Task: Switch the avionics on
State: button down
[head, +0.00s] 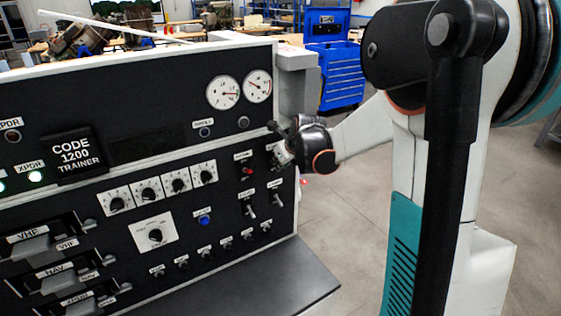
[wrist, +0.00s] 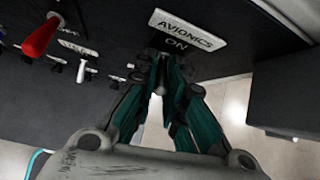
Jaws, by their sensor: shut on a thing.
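The black trainer panel (head: 100,190) fills the left of the head view. In the wrist view the white AVIONICS plate (wrist: 187,28), with the word ON below it, sits just beyond my fingertips. My gripper (wrist: 170,62) has its teal-padded fingers converged at the panel just under that ON mark, shut on the avionics switch. The switch is mostly hidden between the fingertips, so its position cannot be told. In the head view my gripper (head: 281,156) is at the panel's right edge, partly hidden by the wrist.
A red-handled switch (wrist: 40,37) and several small toggles (wrist: 82,70) lie left of the fingers. Round gauges (head: 223,92) are above and a dark ledge (head: 235,285) juts out below. Clear floor (head: 340,215) lies right of the panel; a blue tool cabinet (head: 335,75) stands behind.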

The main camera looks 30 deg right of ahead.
jog(key=c, duration=1.7)
grip_release()
jog(key=shift+o, duration=0.2)
jog(key=v, duration=1.2)
